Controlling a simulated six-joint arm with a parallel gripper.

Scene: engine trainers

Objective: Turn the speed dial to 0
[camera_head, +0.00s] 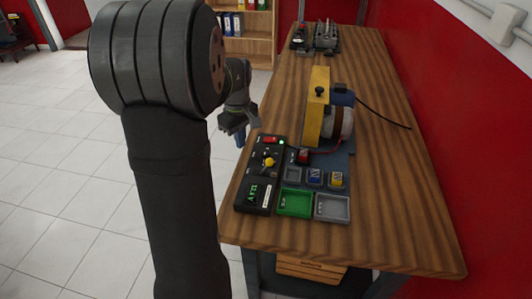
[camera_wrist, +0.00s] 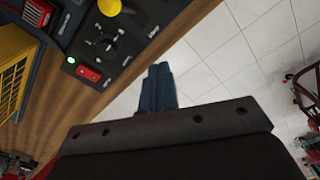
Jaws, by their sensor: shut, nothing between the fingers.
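The speed dial appears to be the yellow knob (camera_head: 269,161) on the black control panel (camera_head: 256,195) near the left edge of the wooden table. The knob also shows at the top of the wrist view (camera_wrist: 109,7); its pointer and scale are too small to read. The panel has a green lit display, a red switch (camera_head: 270,140) and a green light. My gripper (camera_head: 240,139) is beyond the panel and to its left, past the table edge. In the wrist view its blue fingers (camera_wrist: 158,84) are shut and empty over the floor, apart from the panel.
Right of the panel are a green tray (camera_head: 295,203), a grey tray (camera_head: 332,208) and small colored blocks. A yellow-framed motor unit (camera_head: 317,108) stands behind them with a black cable. Another machine (camera_head: 325,37) is at the far end. The table's right side is clear.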

